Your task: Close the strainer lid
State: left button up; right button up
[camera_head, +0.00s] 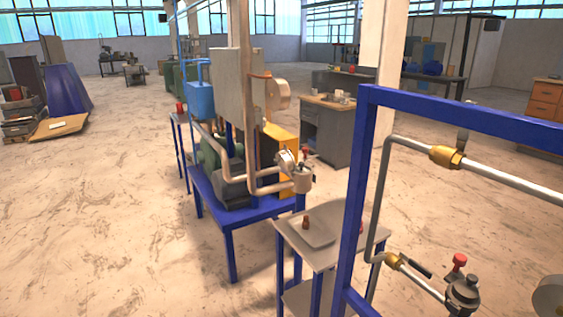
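A small metal canister (302,180) sits at the end of the beige pipes on the blue-legged pump stand and looks like the strainer. A round pale disc (285,161) stands tilted at its upper left and may be its lid, raised; at this size I cannot be sure. A small red-topped part (305,152) shows just above the canister. Neither of my grippers is in view.
A blue frame (352,200) with pipes and a dark, red-knobbed fitting (463,292) stands close at the right. A grey side table (338,255) holds a tray (322,236) with a small reddish-brown piece (306,222). Floor at the left is open.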

aim_at(286, 161)
jog(key=i+j+z, duration=0.15)
jog(key=z, duration=0.95)
jog(key=i+j+z, duration=0.15)
jog(key=j+z, duration=0.55)
jog(key=j, duration=0.2)
jog(key=j+z, duration=0.35)
jog(key=j, duration=1.8)
jog(key=z, duration=0.05)
